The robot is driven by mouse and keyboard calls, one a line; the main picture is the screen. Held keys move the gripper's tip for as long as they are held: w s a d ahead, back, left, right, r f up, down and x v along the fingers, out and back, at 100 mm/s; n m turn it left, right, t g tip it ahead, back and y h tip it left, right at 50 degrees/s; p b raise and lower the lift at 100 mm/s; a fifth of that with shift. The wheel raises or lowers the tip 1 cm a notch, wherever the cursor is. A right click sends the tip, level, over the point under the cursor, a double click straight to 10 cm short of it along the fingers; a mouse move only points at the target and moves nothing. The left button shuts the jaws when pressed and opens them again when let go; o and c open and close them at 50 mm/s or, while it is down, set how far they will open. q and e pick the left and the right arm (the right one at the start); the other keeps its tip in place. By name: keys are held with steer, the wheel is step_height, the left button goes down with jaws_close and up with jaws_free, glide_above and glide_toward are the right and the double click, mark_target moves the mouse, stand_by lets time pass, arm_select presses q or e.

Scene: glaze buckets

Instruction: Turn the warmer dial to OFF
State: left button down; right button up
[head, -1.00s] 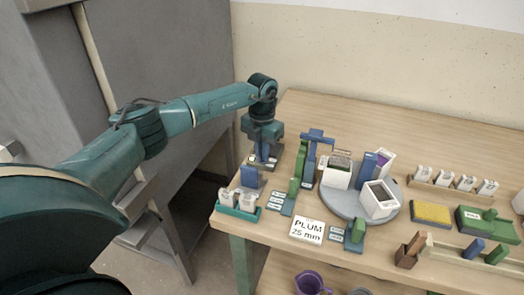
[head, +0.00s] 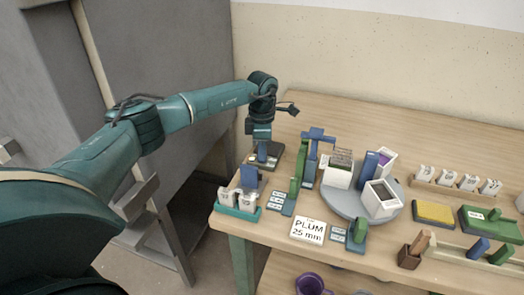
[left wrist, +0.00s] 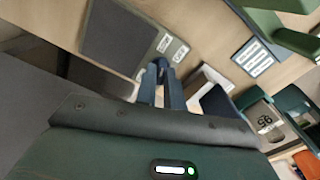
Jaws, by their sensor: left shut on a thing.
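The warmer (head: 270,161) is a low dark grey unit at the table's left back edge. In the left wrist view it shows as a grey plate (left wrist: 118,38) beside a panel with small white labels, too small to read. The dial (left wrist: 161,66) is a small dark blue knob by those labels, mostly hidden by the fingers. My left gripper (head: 262,140) points down over the warmer, shut on the dial. Its bluish fingers (left wrist: 160,86) show in the left wrist view. The dial's pointing direction cannot be told. My right gripper is not in view.
A teal tray (head: 240,208) with white cups is in front of the warmer. A green and blue upright stand (head: 302,165) is close to the right. A grey turntable (head: 345,205) carries several boxes. A sign reads PLUM 25 mm (head: 308,230).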

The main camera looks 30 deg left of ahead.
arm_select(q)
steer(key=m, duration=0.4)
steer(key=shift+m+b, duration=0.3)
steer(key=shift+b, duration=0.05)
steer(key=m, duration=0.4)
steer(key=shift+m, duration=0.3)
steer(key=c, duration=1.5)
jaws_free()
steer(key=shift+r, duration=0.15)
step_height(320, 180, up, 13)
